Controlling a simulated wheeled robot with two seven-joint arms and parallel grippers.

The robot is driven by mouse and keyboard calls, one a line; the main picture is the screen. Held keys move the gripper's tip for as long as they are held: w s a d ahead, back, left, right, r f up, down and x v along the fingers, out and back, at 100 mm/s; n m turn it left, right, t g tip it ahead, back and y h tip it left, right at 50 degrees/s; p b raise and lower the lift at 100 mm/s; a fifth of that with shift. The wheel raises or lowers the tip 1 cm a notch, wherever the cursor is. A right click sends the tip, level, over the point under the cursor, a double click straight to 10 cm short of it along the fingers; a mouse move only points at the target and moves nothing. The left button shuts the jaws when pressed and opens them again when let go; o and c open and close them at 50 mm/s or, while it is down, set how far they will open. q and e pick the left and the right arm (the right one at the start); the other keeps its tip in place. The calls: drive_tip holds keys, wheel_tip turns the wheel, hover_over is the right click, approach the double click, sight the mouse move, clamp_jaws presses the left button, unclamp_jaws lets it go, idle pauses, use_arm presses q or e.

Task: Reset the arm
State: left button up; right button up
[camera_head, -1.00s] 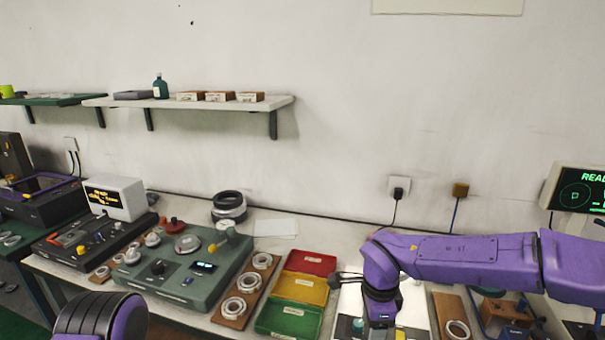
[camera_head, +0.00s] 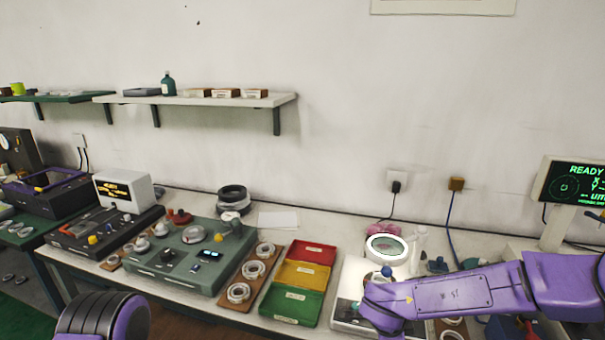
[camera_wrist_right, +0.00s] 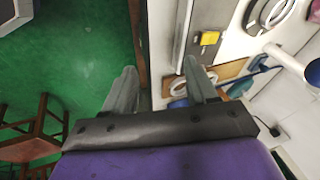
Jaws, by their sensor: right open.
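My right arm (camera_head: 455,295) is purple and reaches in from the right in the head view, over the right part of the bench; its gripper is below the frame. In the right wrist view my right gripper (camera_wrist_right: 163,88) is open, with nothing between its two grey fingers. It is beside the bench edge, with green floor under the left finger. My left arm (camera_head: 103,318) shows only as a purple and black link at the bottom left of the head view. My left gripper is out of view.
Red, yellow and green trays (camera_head: 302,273) stand mid-bench, beside a wooden board with bearing rings (camera_head: 239,292). A green instrument (camera_head: 185,257) is left of them. A ring-shaped magnifier (camera_head: 387,248) and a monitor (camera_head: 572,186) stand at the right. A wooden stool (camera_wrist_right: 35,140) is on the floor.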

drive_tip(key=s+d+f+n+t+b, duration=0.15)
drive_tip(key=s+f+n, duration=0.25)
drive_tip(key=s+f, duration=0.4)
drive_tip(key=s+d+f+n+t, duration=0.1)
drive_tip(key=s+d+f+n, duration=0.3)
drive_tip(key=f, duration=0.5)
drive_tip(key=s+d+f+n+g+b, duration=0.1)
drive_tip(key=s+d+f+n, duration=0.1)
drive_tip(key=s, duration=0.7)
drive_tip(key=s+d+f+n+g, duration=0.1)
drive_tip(key=s+f, duration=0.3)
drive_tip(key=s, duration=0.5)
drive_tip(key=shift+s+d+f+n+b, duration=0.25)
drive_tip(key=shift+d+n+b, duration=0.1)
drive_tip(key=shift+d+n, duration=0.4)
drive_tip(key=shift+a+g, duration=0.1)
drive_tip(key=shift+g, duration=0.15)
